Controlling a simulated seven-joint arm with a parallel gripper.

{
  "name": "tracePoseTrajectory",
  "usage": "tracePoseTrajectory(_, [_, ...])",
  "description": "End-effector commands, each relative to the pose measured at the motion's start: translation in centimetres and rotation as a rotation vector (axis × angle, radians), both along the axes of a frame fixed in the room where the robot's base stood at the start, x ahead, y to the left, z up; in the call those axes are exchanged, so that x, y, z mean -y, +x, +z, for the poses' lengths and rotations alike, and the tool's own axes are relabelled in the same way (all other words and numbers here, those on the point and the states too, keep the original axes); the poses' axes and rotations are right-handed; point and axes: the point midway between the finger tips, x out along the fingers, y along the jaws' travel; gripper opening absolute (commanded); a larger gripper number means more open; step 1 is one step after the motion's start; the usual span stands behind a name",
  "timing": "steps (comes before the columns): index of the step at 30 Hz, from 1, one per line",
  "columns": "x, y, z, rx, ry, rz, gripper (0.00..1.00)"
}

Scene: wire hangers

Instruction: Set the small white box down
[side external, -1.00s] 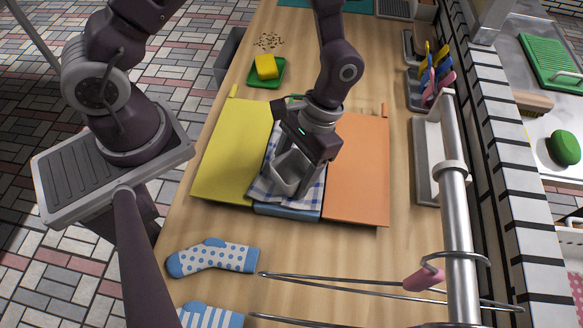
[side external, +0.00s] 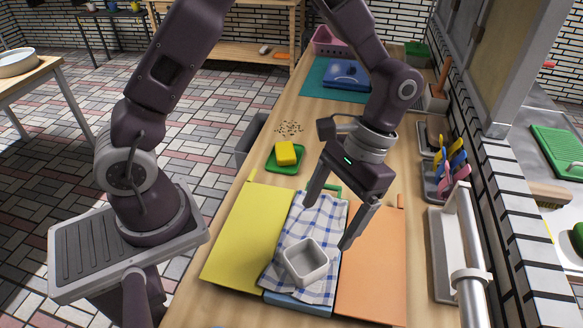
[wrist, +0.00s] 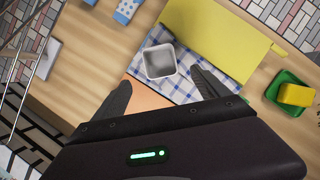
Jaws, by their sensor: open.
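The small white box (side external: 305,262) is open-topped and rests on a blue-and-white checked cloth (side external: 318,222), near the cloth's front end. It also shows in the wrist view (wrist: 160,61), upright and clear of the fingers. My gripper (side external: 331,220) is open and empty, above and behind the box, with its fingers spread wide. In the wrist view the two fingers (wrist: 160,90) stand apart with the box beyond their tips.
The cloth lies between a yellow board (side external: 245,236) and an orange board (side external: 374,262), over a blue one (side external: 297,304). A yellow sponge (side external: 286,153) sits on a green tray (side external: 272,164) behind. A metal rail (side external: 468,240) stands at the right.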

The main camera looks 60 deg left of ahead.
Motion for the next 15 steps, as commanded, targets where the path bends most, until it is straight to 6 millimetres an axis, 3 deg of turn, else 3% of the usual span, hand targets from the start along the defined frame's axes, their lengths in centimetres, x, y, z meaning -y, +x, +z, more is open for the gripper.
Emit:
tracePoseTrajectory(2, [-0.6,0.1,1.5,0.044,0.0,0.0,0.85])
tracePoseTrajectory(7, [-4.4,-1.3,8.9,0.29,0.001,-0.005,0.85])
tracePoseTrajectory(12, [-8.4,-6.0,15.0,0.588,0.003,0.001,0.85])
tracePoseTrajectory(15, [-9.8,-8.8,16.4,0.733,0.001,0.004,0.85])
